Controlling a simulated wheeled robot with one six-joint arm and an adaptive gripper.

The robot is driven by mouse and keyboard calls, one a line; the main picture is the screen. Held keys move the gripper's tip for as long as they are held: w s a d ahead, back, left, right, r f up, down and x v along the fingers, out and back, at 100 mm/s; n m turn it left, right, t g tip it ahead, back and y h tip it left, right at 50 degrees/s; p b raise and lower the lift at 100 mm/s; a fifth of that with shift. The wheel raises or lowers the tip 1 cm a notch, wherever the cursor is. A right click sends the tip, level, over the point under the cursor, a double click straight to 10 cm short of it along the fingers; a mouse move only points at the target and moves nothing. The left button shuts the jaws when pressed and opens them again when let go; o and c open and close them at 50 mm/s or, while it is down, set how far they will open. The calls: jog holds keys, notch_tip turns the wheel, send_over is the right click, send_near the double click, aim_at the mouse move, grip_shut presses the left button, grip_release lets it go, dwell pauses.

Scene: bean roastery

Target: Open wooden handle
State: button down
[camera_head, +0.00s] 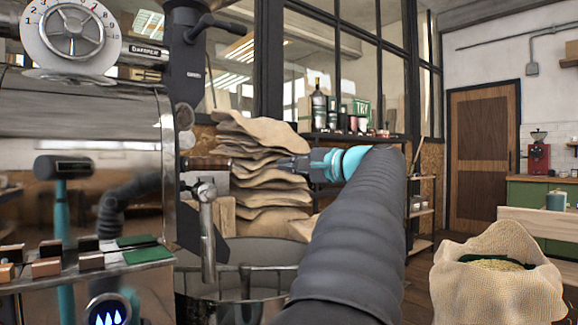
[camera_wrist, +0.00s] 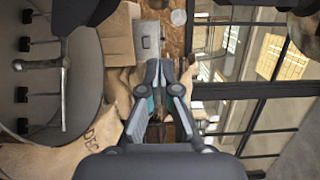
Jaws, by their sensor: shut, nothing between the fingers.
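The wooden handle (camera_head: 207,163) is a short brown grip sticking out to the right from the roaster's front, level with my gripper. My gripper (camera_head: 278,163) is shut and empty, its dark fingers pointing left toward the handle. In the picture a gap shows between the fingertips and the handle's right end, though the depth between them is hard to tell. In the wrist view my gripper (camera_wrist: 160,66) shows closed fingers. I cannot make out the handle surely in that view.
The steel roaster (camera_head: 95,120) fills the left, with a metal lever (camera_head: 207,230) below the handle and a round cooling tray (camera_head: 255,250) underneath. Stacked burlap sacks (camera_head: 265,195) stand behind my gripper. An open bean sack (camera_head: 495,290) is at right. Floor shows towards the wooden door (camera_head: 482,150).

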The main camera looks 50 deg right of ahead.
aim_at(213, 164)
dwell(0.4)
jog(key=c, duration=1.6)
grip_release()
jog(key=shift+c, duration=0.2)
jog(key=o, duration=0.8)
jog(key=w+n+y, duration=0.1)
jog(key=w+a+f+n, duration=0.1)
jog(key=shift+w+a+t+y, duration=0.15)
jog(key=shift+w+t+y, duration=0.15)
jog(key=shift+y, duration=0.1)
jog(key=shift+o, duration=0.2)
jog(key=w+a+n+y, duration=0.1)
jog(key=w+a+f+n+y, duration=0.1)
jog(key=shift+w+t, duration=0.3)
jog(key=shift+w, duration=0.1)
jog(key=shift+n, duration=0.6)
jog(key=w, duration=0.4)
jog(key=w+a+r, duration=0.1)
jog(key=w, duration=0.4)
jog(key=w+a+r+p, duration=0.1)
jog(key=w, duration=0.4)
jog(key=shift+a, duration=0.25)
grip_shut()
